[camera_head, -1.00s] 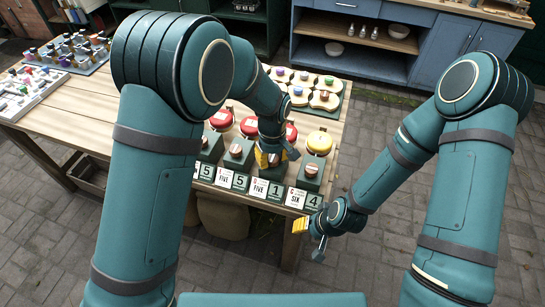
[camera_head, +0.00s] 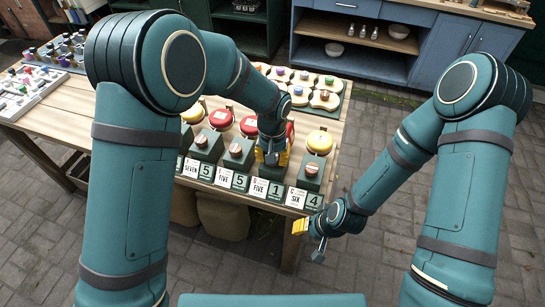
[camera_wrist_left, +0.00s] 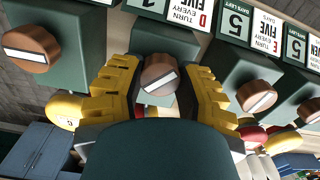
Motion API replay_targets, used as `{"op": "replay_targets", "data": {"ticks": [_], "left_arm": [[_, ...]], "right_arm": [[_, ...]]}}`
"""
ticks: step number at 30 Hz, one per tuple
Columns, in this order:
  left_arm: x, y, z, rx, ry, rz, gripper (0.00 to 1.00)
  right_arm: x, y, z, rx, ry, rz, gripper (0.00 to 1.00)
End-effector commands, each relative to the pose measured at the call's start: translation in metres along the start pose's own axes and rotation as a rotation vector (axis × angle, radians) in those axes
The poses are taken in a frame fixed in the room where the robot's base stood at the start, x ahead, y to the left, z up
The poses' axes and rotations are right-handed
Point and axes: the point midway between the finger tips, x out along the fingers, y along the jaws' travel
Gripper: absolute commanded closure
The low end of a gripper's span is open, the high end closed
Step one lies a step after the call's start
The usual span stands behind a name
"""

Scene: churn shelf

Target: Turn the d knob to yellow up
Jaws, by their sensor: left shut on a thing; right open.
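The d knob (camera_wrist_left: 158,75) is a round brown knob with a white bar, on a green block (camera_wrist_left: 160,40). The card beside it (camera_wrist_left: 185,12) reads D, turn every five. My left gripper (camera_head: 270,158) has its yellow fingers on either side of this knob and is shut on it; the fingers also show in the left wrist view (camera_wrist_left: 160,85). Behind the gripper, a strip of the red disc (camera_head: 290,131) at this station shows; the rest is hidden by my arm. My right gripper (camera_head: 309,236) is open and empty, off the table's front right corner.
Neighbouring knobs stand on both sides, one to the left (camera_head: 236,150) and one to the right (camera_head: 312,170). Behind them are red discs (camera_head: 250,125) and a yellow disc (camera_head: 319,142). Small round boards (camera_head: 325,100) lie at the back. Free floor lies right of the table.

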Motion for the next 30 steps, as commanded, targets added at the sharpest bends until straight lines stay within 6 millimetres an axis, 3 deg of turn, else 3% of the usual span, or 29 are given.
{"op": "replay_targets", "data": {"ticks": [18, 30], "left_arm": [[0.0011, -0.0006, 0.0009, 0.575, -0.003, 0.001, 1.00], [0.0012, -0.0005, 0.0010, 0.829, -0.003, 0.001, 1.00]], "right_arm": [[0.0037, 0.0012, 0.0004, 0.000, 0.000, 0.001, 0.53], [0.0026, 0.0008, 0.0003, 0.000, 0.000, 0.001, 0.53]]}}
